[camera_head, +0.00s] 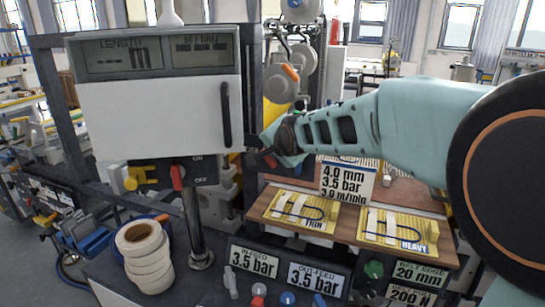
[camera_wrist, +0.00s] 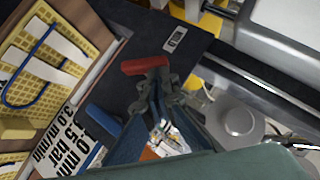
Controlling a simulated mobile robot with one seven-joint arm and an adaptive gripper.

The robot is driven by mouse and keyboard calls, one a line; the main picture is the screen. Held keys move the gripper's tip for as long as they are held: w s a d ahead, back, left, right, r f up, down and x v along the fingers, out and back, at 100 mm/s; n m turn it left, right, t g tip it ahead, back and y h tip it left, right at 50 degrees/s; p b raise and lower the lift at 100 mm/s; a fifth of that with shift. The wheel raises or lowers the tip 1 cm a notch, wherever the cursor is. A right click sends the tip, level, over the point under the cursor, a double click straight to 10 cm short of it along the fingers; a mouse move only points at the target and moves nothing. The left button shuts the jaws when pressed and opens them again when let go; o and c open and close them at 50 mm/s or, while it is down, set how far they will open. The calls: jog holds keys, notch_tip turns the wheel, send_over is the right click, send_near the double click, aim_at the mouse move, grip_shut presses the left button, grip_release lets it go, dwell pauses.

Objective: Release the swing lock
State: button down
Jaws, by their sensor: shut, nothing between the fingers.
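My gripper (camera_wrist: 158,78) is shut and empty in the wrist view, its dark fingertips close together. A red handle (camera_wrist: 145,66) lies right at the fingertips, on or over a dark panel; I cannot tell whether they touch it. It may be the swing lock, but no readable label confirms this. A blue handle (camera_wrist: 103,119) lies to the left of the fingers. In the head view my gripper (camera_head: 262,147) is beside the right edge of the white display box, with its tips partly hard to make out.
The white display box (camera_head: 150,115) with a dark vertical handle stands close left of my gripper. Yellow mesh samples (camera_head: 300,210) lie on a wooden shelf below. A sign reading 4.0 mm, 3.5 bar (camera_head: 346,181) stands under my forearm. White tape rolls (camera_head: 147,262) are at lower left.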

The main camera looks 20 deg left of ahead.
jog(key=shift+a+f+b, duration=0.15)
jog(key=shift+a+b, duration=0.15)
jog(key=shift+b, duration=0.65)
jog(key=shift+a+b, duration=0.1)
jog(key=shift+b, duration=0.3)
jog(key=shift+a+b, duration=1.05)
jog(key=shift+b, duration=1)
jog(key=shift+a+b, duration=0.2)
jog(key=shift+b, duration=0.15)
jog(key=v, duration=0.7)
jog(key=shift+s+r, duration=0.15)
jog(key=shift+r, duration=0.1)
jog(key=shift+d, duration=0.2)
